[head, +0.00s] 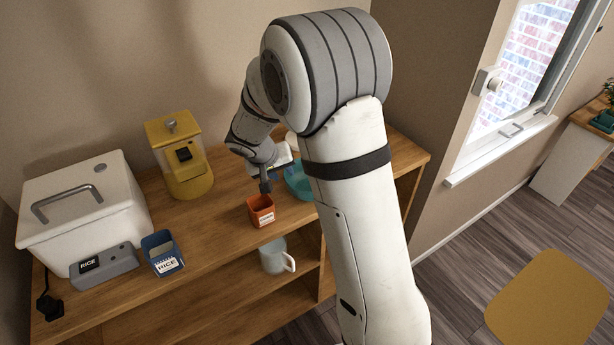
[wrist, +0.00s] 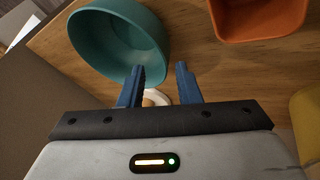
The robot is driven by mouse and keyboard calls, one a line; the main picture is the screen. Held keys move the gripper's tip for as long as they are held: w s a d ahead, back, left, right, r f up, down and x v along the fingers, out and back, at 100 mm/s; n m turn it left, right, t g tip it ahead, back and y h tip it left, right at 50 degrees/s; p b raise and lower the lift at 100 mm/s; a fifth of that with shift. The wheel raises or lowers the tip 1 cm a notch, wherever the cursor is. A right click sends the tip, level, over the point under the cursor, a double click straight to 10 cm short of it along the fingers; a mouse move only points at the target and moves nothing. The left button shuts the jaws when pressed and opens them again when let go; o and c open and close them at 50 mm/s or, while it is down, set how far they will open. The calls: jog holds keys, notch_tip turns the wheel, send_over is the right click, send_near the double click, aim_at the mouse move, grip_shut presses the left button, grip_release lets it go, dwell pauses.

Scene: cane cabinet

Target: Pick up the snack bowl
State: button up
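A round teal bowl (head: 296,184), the only round bowl I see, sits on the wooden cabinet top, partly hidden behind my arm in the head view. In the wrist view the bowl (wrist: 122,38) is at the upper left, with its hollow inside showing and nothing seen in it. My gripper (wrist: 160,80) is open with two blue fingers apart. The left finger overlaps the bowl's near rim in the picture; I cannot tell whether it touches. In the head view my gripper (head: 265,186) is above the top, between the bowl and an orange square cup.
The orange cup (head: 261,211) stands close by the bowl. A yellow canister (head: 182,165), a blue cup marked RICE (head: 162,254) and a white rice box (head: 85,207) stand to the left. A white mug (head: 277,257) is on the shelf below.

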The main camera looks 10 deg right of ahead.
aim_at(290, 181)
jog(key=p+x, duration=0.2)
jog(key=x, duration=0.6)
jog(key=shift+c, duration=0.5)
grip_shut()
